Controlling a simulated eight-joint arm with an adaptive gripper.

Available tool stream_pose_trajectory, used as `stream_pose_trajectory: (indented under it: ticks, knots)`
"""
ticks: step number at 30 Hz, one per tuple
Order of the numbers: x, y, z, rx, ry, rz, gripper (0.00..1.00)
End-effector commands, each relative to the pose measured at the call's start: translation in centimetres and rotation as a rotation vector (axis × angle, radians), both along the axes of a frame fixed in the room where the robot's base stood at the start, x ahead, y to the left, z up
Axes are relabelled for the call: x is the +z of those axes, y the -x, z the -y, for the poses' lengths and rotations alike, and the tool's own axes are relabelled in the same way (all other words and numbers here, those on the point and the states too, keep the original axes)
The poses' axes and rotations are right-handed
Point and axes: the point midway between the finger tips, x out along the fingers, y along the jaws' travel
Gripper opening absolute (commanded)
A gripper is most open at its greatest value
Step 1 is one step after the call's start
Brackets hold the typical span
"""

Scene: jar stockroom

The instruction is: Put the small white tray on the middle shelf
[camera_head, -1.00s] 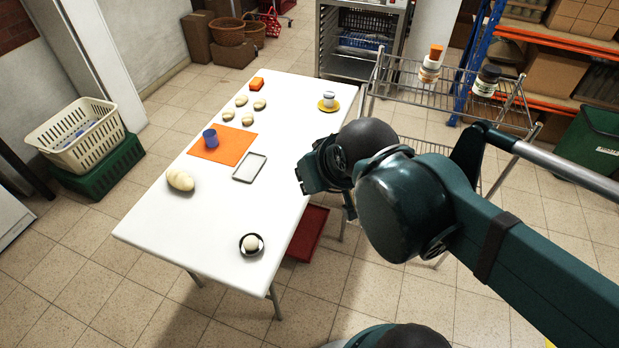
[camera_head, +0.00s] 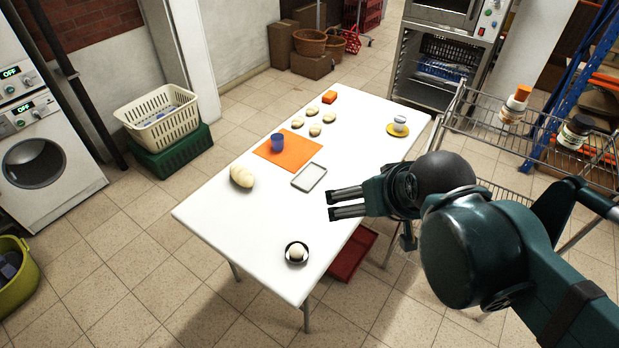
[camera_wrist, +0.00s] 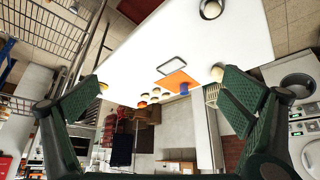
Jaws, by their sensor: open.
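The small white tray (camera_head: 309,177) has a dark rim and lies flat on the white table, just right of the orange mat. It also shows in the wrist view (camera_wrist: 173,66), beside the mat. My gripper (camera_head: 329,204) is open and empty, its two fingers pointing left over the table, near the tray's front right side and apart from it. In the wrist view, the open fingers (camera_wrist: 160,90) frame the table at a distance. A wire shelf rack (camera_head: 485,122) stands right of the table; my arm hides much of its lower part, and I cannot make out its middle shelf.
A blue cup (camera_head: 277,142) stands on the orange mat (camera_head: 272,157). A large pale loaf-like lump (camera_head: 242,177), a dark bowl (camera_head: 297,253) with a pale ball, and a yellow saucer (camera_head: 398,131) with a jar are on the table. Two jars stand on the rack's top.

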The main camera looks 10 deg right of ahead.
Motion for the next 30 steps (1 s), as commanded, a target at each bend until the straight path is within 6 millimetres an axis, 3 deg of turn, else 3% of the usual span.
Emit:
stream_pose_trajectory:
  ticks: [11, 30]
  knots:
    - [0.6, -2.8, -0.3, 0.045, 0.013, -0.024, 1.00]
    - [0.2, -11.7, -1.4, 0.193, 0.047, -0.092, 1.00]
